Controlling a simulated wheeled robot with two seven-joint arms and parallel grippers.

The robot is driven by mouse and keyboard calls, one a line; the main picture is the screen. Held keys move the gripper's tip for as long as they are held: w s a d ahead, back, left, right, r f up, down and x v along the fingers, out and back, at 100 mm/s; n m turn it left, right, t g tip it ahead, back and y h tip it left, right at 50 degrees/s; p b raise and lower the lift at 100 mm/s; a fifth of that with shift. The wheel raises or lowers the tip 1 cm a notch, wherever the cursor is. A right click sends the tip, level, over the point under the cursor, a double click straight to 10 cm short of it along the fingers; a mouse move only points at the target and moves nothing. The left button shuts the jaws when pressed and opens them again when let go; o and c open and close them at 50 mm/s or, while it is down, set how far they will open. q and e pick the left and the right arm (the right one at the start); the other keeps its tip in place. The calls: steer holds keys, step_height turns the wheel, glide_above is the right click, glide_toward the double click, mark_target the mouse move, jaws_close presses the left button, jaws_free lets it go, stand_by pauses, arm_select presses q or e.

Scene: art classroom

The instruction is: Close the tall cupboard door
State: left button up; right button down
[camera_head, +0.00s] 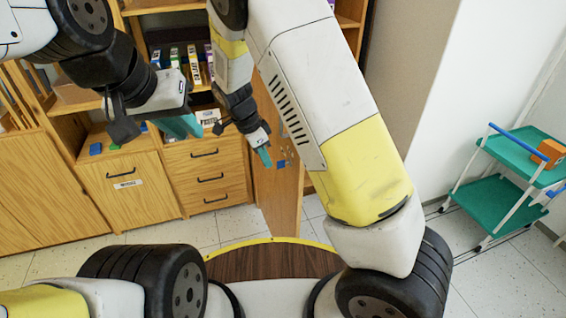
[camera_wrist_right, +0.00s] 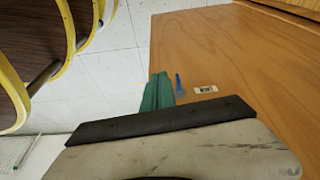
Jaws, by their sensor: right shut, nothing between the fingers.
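The tall cupboard (camera_head: 342,22) stands at the back, with its open shelves showing. Its wooden door (camera_head: 283,198) stands open, swung out into the room, partly hidden by my right arm. In the right wrist view the door (camera_wrist_right: 225,60) is a broad wooden panel with a small blue piece and a pale label on it. My right gripper (camera_head: 264,156) is shut and empty, with its green fingertips (camera_wrist_right: 157,92) close to the door's face; I cannot tell if they touch. My left gripper (camera_head: 181,125) hangs in front of the drawers, apart from the door; its finger opening is unclear.
Low wooden cabinets (camera_head: 60,190) and a drawer unit (camera_head: 205,172) line the back left. Books (camera_head: 192,62) stand on the shelves. A green-shelved cart (camera_head: 500,200) stands at the right by a white wall. Tiled floor shows between.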

step_height(320, 180, down, 2)
steer(key=a, duration=0.1)
steer(key=h, duration=0.1)
glide_above(292, 189)
steer(key=a, duration=0.2)
step_height(292, 189, down, 10)
steer(key=shift+s+a+m, duration=0.15)
steer(key=shift+s+m, duration=0.2)
steer(key=shift+m, duration=0.05)
steer(key=shift+r, duration=0.1)
